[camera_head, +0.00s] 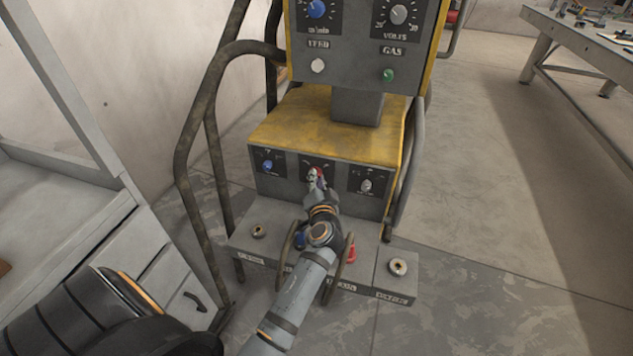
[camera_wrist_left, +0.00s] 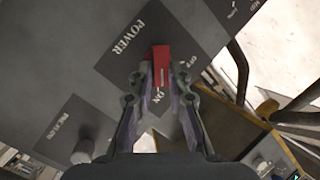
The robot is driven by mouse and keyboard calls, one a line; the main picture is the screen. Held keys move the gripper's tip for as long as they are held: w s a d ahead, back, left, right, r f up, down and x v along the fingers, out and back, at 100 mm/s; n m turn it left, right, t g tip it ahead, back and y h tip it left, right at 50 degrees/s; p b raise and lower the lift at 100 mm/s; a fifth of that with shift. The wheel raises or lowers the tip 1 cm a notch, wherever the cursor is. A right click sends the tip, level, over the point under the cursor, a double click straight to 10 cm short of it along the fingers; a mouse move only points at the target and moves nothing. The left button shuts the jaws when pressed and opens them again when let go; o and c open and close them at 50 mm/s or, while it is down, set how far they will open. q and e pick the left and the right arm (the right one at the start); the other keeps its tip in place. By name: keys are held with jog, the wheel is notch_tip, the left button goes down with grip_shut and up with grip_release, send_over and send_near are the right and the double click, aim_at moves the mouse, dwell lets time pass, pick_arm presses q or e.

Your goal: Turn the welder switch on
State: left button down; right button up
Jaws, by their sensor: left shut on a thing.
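The welder (camera_head: 330,125) is a grey and yellow machine in the middle of the head view. Its red switch (camera_wrist_left: 161,66) sits on a dark panel marked POWER, with ON and OFF lettering beside it in the left wrist view. My left gripper (camera_head: 316,179) reaches the middle panel of the lower front face. Its fingertips (camera_wrist_left: 160,82) are closed on the red switch, one on each side. The gripper hides most of the switch in the head view. Whether the switch points at ON or OFF I cannot tell. My right gripper is not in view.
A blue knob (camera_head: 267,166) and a grey knob (camera_head: 366,186) flank the switch. Curved tube rails (camera_head: 187,150) stand at the machine's sides. A ledge with sockets (camera_head: 398,267) juts out below. A white cabinet (camera_head: 75,235) stands left; a workbench (camera_head: 575,30) stands far right.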

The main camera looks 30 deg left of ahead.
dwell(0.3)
pick_arm(q)
jog(key=c, duration=1.3)
grip_release()
jog(key=shift+r, duration=0.1)
notch_tip(320, 180, up, 10)
jog(key=shift+f, duration=0.1)
